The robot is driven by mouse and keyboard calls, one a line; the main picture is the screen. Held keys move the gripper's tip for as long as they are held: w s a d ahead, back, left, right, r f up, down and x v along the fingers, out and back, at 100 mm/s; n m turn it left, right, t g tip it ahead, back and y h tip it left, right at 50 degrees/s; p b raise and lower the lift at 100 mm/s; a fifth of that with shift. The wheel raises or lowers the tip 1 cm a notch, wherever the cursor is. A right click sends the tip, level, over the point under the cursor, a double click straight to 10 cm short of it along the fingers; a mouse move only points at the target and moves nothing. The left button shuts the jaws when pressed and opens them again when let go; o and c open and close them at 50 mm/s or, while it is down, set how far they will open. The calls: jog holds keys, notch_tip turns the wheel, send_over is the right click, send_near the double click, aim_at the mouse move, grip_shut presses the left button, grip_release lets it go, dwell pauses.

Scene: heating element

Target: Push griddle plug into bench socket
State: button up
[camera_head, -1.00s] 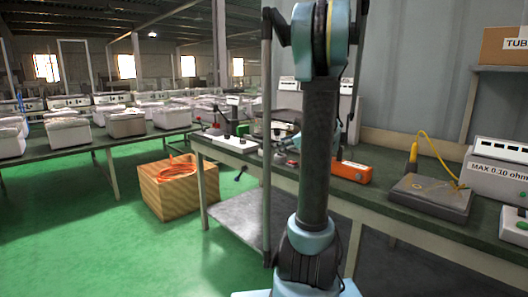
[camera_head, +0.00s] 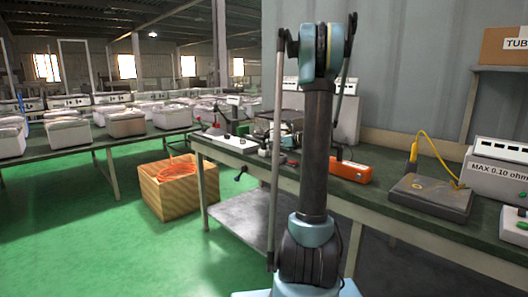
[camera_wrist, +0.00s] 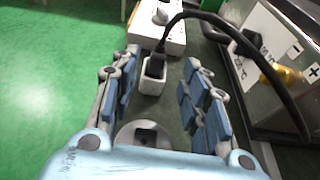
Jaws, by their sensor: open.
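In the wrist view, a black plug (camera_wrist: 156,66) stands upright in a small white open-topped block (camera_wrist: 152,86). Its black cable (camera_wrist: 228,27) arches up and right toward the metal-sided griddle (camera_wrist: 283,70). My gripper (camera_wrist: 163,58) is open, with blue-padded fingers left and right of the plug and block; I see no contact. Beyond them lies a white socket strip (camera_wrist: 172,40) with a pale grey plug-like piece on it. How deep the black plug sits is hidden. In the head view my arm covers much of this area; the white strip (camera_head: 232,143) shows on the bench.
An orange device (camera_head: 350,171), a dark flat plate with a yellow lead (camera_head: 430,196) and a grey meter box (camera_head: 497,172) stand to the right on the bench (camera_head: 400,230). A wooden crate (camera_head: 178,190) stands on the green floor. The wrist view shows open floor at left.

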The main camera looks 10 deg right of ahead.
aim_at(264, 149)
jog(key=shift+x, duration=3.4)
jog(key=shift+r, duration=0.15)
grip_shut()
